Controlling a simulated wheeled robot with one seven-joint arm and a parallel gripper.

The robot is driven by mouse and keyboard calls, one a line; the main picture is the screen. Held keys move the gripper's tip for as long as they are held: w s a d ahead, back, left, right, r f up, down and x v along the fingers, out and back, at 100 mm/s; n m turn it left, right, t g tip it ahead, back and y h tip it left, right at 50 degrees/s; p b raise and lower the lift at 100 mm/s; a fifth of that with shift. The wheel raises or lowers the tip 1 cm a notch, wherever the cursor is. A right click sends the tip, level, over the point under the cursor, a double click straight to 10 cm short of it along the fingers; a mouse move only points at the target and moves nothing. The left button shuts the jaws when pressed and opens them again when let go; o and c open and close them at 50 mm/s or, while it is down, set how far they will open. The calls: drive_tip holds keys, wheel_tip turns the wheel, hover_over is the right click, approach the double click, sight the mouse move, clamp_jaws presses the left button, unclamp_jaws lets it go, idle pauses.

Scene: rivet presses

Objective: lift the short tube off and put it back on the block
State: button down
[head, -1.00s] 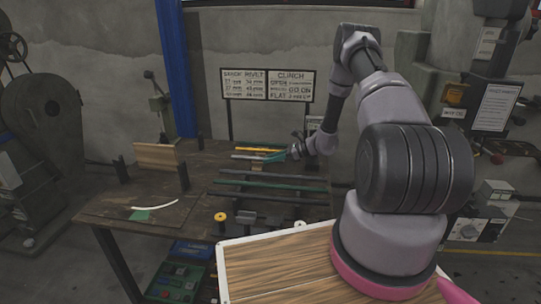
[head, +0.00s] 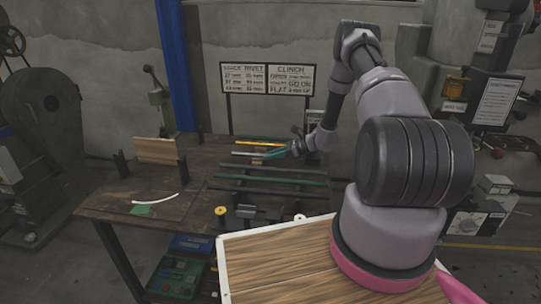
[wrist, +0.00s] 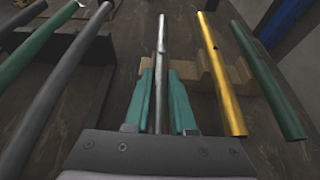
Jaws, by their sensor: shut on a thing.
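A slim silver tube (wrist: 161,60) runs between the teal fingers of my gripper (wrist: 158,108) in the wrist view. The fingers are shut on it. A notched wooden block (wrist: 210,72) lies across beneath the tubes. I cannot tell whether the silver tube touches the block or is just above it. A yellow tube (wrist: 222,80) and a dark green tube (wrist: 268,82) lie to the right over the block. In the head view, my gripper (head: 272,155) is at the back of the table, and the silver tube (head: 243,153) sticks out to its left.
A yellow spool (head: 221,211) stands near the front edge. A wooden board (head: 157,150) stands upright at the left. A sign stand (head: 268,78) rises behind.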

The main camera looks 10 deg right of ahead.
drive_tip(key=shift+f, duration=0.15)
drive_tip(key=c, duration=0.7)
unclamp_jaws()
drive_tip(key=v, duration=1)
drive_tip(key=shift+s+d, duration=0.2)
drive_tip(key=shift+d, duration=0.15)
drive_tip(key=shift+r, duration=0.25)
